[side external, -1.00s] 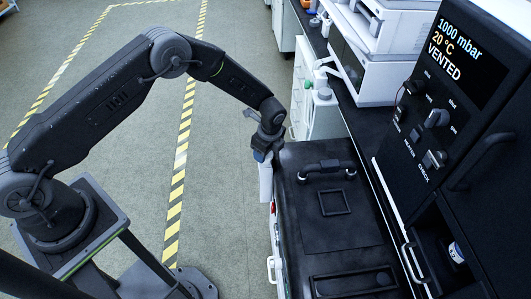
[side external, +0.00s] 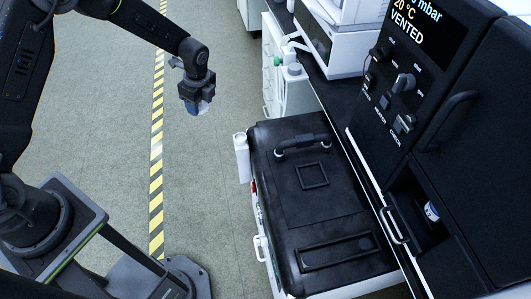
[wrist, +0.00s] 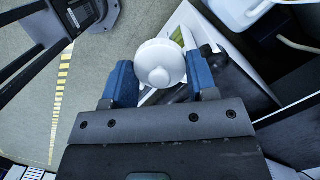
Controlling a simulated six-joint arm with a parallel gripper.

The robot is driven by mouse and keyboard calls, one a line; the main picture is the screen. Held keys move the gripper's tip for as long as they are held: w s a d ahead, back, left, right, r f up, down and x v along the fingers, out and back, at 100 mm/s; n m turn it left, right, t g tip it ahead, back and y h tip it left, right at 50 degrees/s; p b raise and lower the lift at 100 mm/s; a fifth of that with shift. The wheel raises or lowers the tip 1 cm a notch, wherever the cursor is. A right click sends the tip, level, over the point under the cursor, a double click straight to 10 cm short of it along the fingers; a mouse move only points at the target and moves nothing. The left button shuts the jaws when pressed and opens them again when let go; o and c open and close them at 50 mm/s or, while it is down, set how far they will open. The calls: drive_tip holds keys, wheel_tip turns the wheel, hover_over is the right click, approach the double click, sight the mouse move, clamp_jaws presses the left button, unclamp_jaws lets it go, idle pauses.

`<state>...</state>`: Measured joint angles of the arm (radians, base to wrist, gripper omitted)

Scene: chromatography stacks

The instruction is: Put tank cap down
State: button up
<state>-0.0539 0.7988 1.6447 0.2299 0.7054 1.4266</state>
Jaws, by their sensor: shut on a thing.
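The tank cap (wrist: 160,60) is a white round disc with a raised knob in its middle. In the wrist view it sits between the two blue fingers of my gripper (wrist: 160,80), which is shut on it. In the side external view my gripper (side external: 201,102) hangs over the floor, left of and above the black-topped bench. There the cap is mostly hidden by the fingers. A white upright cylinder (side external: 242,160), perhaps the tank, stands at the bench's left side, below and right of my gripper and apart from it.
The black-topped bench (side external: 345,204) carries a handle and a recessed square. A black instrument (side external: 480,130) reading VENTED stands at right. A white cabinet (side external: 283,92) with a green-topped bottle (side external: 291,69) stands behind. The floor left of the bench is clear.

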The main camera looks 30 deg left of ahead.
drive_tip(key=d+n, duration=0.7)
drive_tip(key=d, duration=0.3)
drive_tip(key=n+g, duration=0.2)
drive_tip(key=n, duration=0.4)
hover_over(287, 183)
drive_tip(key=shift+h, duration=0.4)
drive_tip(key=f, duration=0.7)
drive_tip(key=shift+w+f, duration=0.2)
drive_tip(key=shift+f, duration=2.1)
drive_tip(key=shift+f, duration=0.1)
drive_tip(key=o, duration=0.6)
drive_tip(key=r, duration=0.4)
drive_tip(key=w+r, duration=0.1)
drive_tip(key=r, duration=0.7)
drive_tip(key=shift+w+d, duration=0.35)
drive_tip(key=shift+d, duration=0.05)
